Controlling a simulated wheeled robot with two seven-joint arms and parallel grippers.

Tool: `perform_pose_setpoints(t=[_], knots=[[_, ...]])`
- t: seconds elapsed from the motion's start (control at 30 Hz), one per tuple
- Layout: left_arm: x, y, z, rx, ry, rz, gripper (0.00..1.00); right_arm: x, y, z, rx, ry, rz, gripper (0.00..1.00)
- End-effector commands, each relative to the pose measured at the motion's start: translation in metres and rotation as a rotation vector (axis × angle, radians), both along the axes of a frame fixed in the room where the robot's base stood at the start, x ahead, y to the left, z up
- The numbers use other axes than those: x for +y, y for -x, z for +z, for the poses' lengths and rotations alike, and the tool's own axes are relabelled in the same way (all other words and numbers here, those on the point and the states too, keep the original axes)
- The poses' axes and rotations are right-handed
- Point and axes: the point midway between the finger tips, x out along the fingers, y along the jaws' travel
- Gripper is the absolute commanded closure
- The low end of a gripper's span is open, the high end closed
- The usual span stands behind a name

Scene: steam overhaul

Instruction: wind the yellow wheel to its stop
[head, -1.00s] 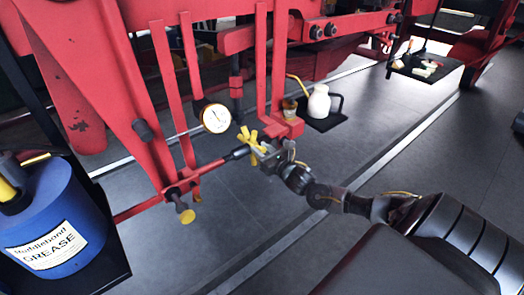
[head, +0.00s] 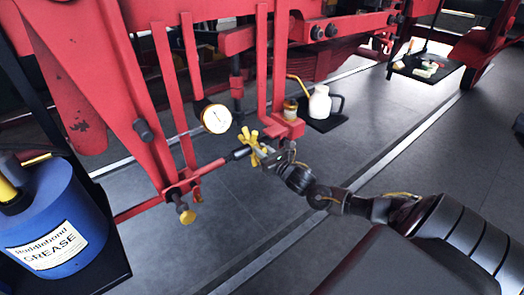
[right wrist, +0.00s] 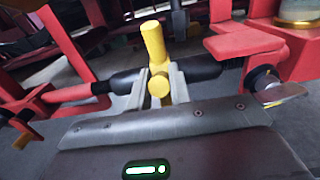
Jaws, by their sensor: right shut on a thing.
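The yellow wheel (head: 252,143) has short bar-like spokes and sits on the end of a dark shaft (head: 238,153) on the red frame. My right gripper (head: 262,154) is at the wheel, its arm coming in from the lower right. In the right wrist view, its two pale fingers (right wrist: 159,88) are shut on a part of the yellow wheel (right wrist: 153,42). One yellow spoke stands up above the fingers and a round yellow end faces the camera between them. My left gripper is not in view.
A round white gauge (head: 215,118) hangs close to the wheel's upper left. A white oil can (head: 319,103) stands on a dark tray to the right. A blue grease drum (head: 50,215) is at the left. Red bars (head: 262,70) rise just above the wheel. The floor below is clear.

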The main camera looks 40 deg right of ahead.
Motion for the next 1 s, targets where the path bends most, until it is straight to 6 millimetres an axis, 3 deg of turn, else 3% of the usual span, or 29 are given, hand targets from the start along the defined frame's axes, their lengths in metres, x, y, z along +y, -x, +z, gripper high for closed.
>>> perform_pose_setpoints(t=[0.63, 1.0], knots=[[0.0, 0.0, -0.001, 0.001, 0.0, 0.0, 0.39, -0.001, 0.0, -0.002, 0.001, 0.001, -0.002, 1.0], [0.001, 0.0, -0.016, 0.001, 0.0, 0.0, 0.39, 0.0, 0.006, -0.031, 0.01, 0.002, -0.001, 1.0]])
